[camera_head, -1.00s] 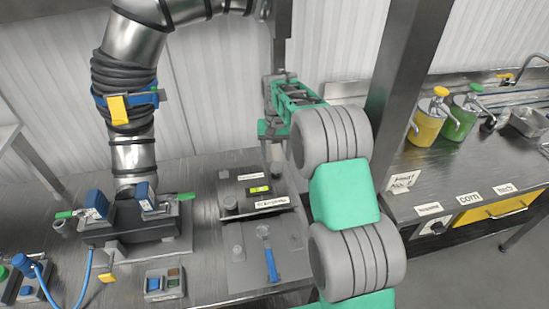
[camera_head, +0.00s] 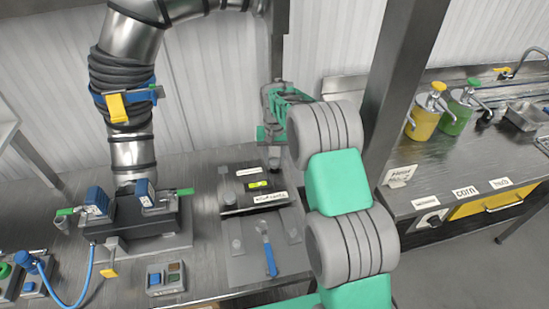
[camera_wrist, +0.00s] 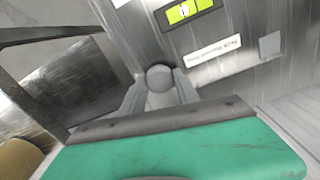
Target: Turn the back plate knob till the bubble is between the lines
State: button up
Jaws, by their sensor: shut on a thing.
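The dark levelling plate (camera_head: 238,172) lies on the bench in the head view, with a yellow-green bubble vial (camera_head: 258,184) on it. The vial also shows at the top of the wrist view (camera_wrist: 188,10). A pale bubble and dark lines show in it, but it is cut off and too small to tell their exact relation. My gripper (camera_head: 274,162) is over the plate's back right corner. In the wrist view, its grey fingers (camera_wrist: 160,92) are shut around a round grey knob (camera_wrist: 159,76). This knob is hidden in the head view.
Another knob (camera_head: 230,197) stands at the plate's front left. A blue-handled tool (camera_head: 268,252) lies on a grey panel in front. A clamp device with blue blocks (camera_head: 97,201) stands left. A steel post (camera_head: 405,90) rises right of my arm.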

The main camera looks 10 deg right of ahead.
grip_shut()
jog(key=shift+m, duration=0.3)
jog(key=shift+f+m+b, duration=0.1)
jog(key=shift+m+b, duration=0.8)
jog(key=m+b, duration=0.1)
jog(key=m, duration=0.2)
jog(key=shift+m+b, duration=0.3)
jog(key=shift+b, duration=0.05)
jog(key=m+b, duration=0.1)
jog(key=m, duration=0.4)
jog(key=shift+m, duration=0.4)
jog(key=shift+r, duration=0.2)
jog(key=o, duration=0.8)
grip_release()
